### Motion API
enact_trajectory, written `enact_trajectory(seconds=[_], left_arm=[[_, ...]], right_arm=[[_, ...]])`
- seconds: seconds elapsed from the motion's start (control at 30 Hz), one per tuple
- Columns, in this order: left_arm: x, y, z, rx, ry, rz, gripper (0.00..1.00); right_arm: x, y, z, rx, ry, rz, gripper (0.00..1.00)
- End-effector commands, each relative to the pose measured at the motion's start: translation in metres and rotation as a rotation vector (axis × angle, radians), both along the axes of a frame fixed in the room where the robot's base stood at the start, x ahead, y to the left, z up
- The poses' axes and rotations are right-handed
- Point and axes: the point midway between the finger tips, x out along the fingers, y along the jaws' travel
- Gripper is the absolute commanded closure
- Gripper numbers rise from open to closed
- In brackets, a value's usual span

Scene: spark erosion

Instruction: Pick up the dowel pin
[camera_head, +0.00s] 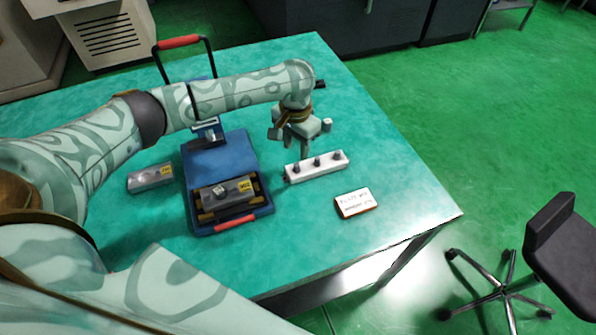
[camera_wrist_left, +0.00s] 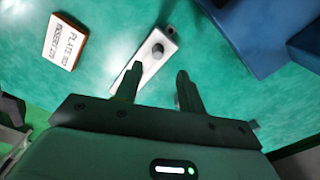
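A white block (camera_head: 330,167) lies on the table with several small dark pins (camera_head: 317,161) standing along its top. I cannot tell for sure which pin is the dowel pin. My left gripper (camera_head: 300,147) is above and just behind the block, pointing down. My right gripper is not in view.
An open blue case (camera_head: 219,157) holding a grey block (camera_head: 226,192) stands left of the white block. Another grey block (camera_head: 151,177) lies further left. A lettered plate (camera_head: 357,203) lies at the right. A chair (camera_head: 555,245) stands beyond.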

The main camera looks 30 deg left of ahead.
Motion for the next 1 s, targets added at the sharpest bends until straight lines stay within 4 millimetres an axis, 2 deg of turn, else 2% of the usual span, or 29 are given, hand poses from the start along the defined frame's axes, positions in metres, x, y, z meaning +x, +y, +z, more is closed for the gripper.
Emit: enact_trajectory(seconds=[0.03,0.27,0.5,0.77,0.9,1.0], left_arm=[[0.000,0.000,-0.009,-0.001,0.001,0.000,0.60],[0.000,-0.001,-0.023,0.000,-0.001,0.000,0.60],[-0.002,-0.002,-0.064,0.001,0.002,0.000,0.60],[-0.001,-0.002,-0.064,0.000,-0.003,0.000,0.60],[-0.001,-0.002,-0.064,0.000,-0.003,0.000,0.99],[-0.001,-0.002,-0.064,0.000,-0.003,0.000,1.00]], right_arm=[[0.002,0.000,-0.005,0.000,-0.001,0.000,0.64],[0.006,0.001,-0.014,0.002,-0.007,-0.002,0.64],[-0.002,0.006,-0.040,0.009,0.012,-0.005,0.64],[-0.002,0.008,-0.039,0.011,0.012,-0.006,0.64],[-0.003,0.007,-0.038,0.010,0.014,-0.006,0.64],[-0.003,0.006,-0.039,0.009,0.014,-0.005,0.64]])
